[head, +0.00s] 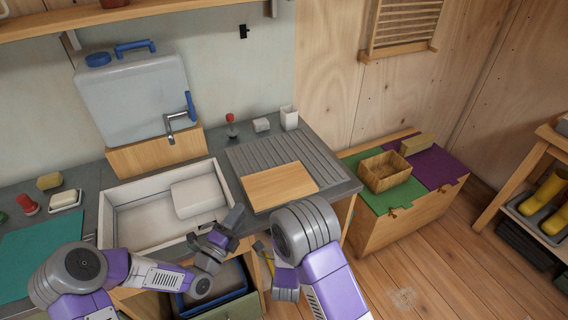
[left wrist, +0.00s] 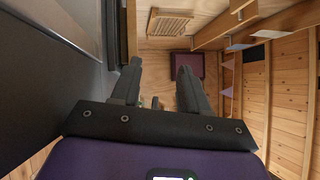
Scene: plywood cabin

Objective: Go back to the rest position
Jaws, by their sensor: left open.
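My left gripper (head: 228,226) is in front of the sink's front right corner, over the open drawer, with nothing between its fingers. In the left wrist view, the two dark fingers of the left gripper (left wrist: 158,78) stand well apart and empty. My right arm (head: 305,232), grey and purple, is bent in front of the counter and runs down out of the picture. I cannot make out the right gripper's fingers.
The white sink (head: 107,222) is set in the grey counter, with a wooden board (head: 280,187) to its right. An open drawer (head: 235,306) lies below my left gripper. A wooden chest (head: 408,219) and a boot rack (head: 517,220) stand right, with bare floor between.

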